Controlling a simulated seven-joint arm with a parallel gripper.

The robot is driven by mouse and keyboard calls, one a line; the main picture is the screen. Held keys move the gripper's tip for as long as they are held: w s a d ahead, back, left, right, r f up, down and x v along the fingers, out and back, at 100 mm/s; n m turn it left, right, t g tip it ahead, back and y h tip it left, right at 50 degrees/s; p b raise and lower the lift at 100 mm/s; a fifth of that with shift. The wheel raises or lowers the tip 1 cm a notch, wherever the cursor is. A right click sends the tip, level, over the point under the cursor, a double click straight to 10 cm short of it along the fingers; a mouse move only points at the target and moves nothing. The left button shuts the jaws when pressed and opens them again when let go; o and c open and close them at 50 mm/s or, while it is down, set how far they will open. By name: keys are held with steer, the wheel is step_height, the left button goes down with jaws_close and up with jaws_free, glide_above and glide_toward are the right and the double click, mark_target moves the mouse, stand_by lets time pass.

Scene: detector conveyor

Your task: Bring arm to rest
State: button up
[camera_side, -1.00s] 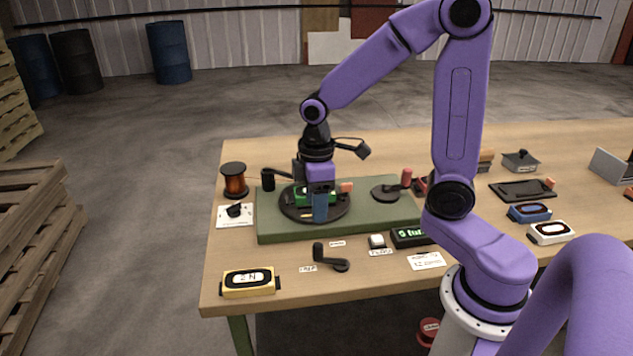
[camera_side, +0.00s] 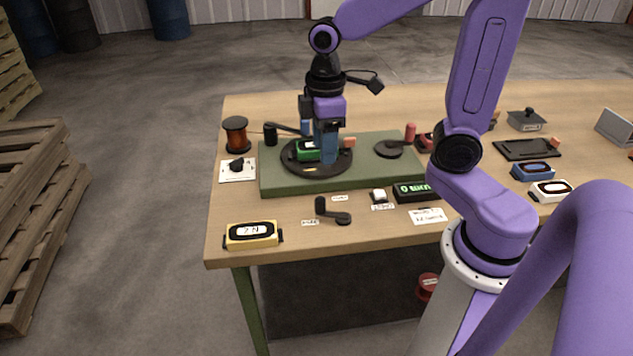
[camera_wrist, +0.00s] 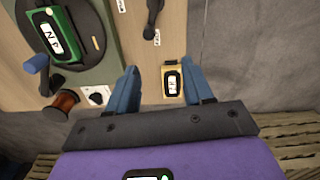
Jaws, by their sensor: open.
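In the side view the fingers partly cover the green module (camera_side: 307,150), which sits on the turntable. In the wrist view the green module (camera_wrist: 58,34) lies to the left, clear of both fingers, with a label on top. My fingertips look raised above the turntable; the exact height cannot be told.
A yellow module (camera_side: 252,235) sits at the table's front left corner. A copper spool (camera_side: 236,135) stands left of the green board (camera_side: 370,172). A crank handle (camera_side: 332,211) and a lit display box (camera_side: 416,192) are in front. Small boxes lie right of my arm.

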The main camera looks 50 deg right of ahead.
steer(key=s+a+f+n, duration=0.1)
steer(key=s+a+n, duration=0.1)
steer(key=s, duration=1.5)
steer(key=shift+f+n, duration=0.3)
